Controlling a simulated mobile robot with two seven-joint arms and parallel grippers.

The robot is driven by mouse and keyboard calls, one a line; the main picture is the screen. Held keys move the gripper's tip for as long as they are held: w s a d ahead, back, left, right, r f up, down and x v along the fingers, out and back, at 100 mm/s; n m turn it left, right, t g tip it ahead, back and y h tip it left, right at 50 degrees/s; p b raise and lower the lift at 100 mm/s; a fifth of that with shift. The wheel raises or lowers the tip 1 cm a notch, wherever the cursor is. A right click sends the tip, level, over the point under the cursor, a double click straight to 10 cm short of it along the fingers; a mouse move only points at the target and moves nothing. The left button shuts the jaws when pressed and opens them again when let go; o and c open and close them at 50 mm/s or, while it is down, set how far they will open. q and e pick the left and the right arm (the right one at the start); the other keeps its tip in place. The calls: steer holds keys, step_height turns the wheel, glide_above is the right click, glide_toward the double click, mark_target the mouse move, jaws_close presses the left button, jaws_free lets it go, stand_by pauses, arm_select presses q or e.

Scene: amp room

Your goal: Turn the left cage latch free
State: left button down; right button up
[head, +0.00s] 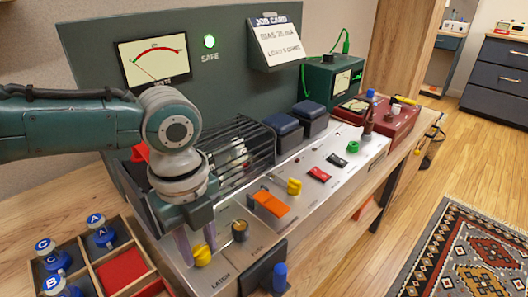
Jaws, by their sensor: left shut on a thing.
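The left cage latch is a yellow knob (202,256) at the front left of the amp's pale top panel, by the word LATCH. My left gripper (198,242) points down at it from above, its two pale fingers shut on the knob. My left wrist hides part of the panel behind. The wire cage (240,150) with dark bars stands behind the panel, partly covered by my arm. A second yellow knob (294,186) sits further right on the panel. My right gripper is not in view.
A wooden tray (131,233) with blue-capped bottles marked A, B and C (62,285) stands at the left. An orange switch (270,204) and a dark knob (239,230) lie near the gripper. A blue cylinder (280,278) stands at the front edge.

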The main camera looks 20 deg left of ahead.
mark_target(200, 249)
arm_select(q)
steer(key=shift+d, duration=0.1)
steer(key=c, duration=0.6)
jaws_free()
steer(key=shift+o, duration=0.2)
steer(key=shift+r, duration=0.1)
step_height(200, 249, up, 10)
steer(key=p, duration=0.2)
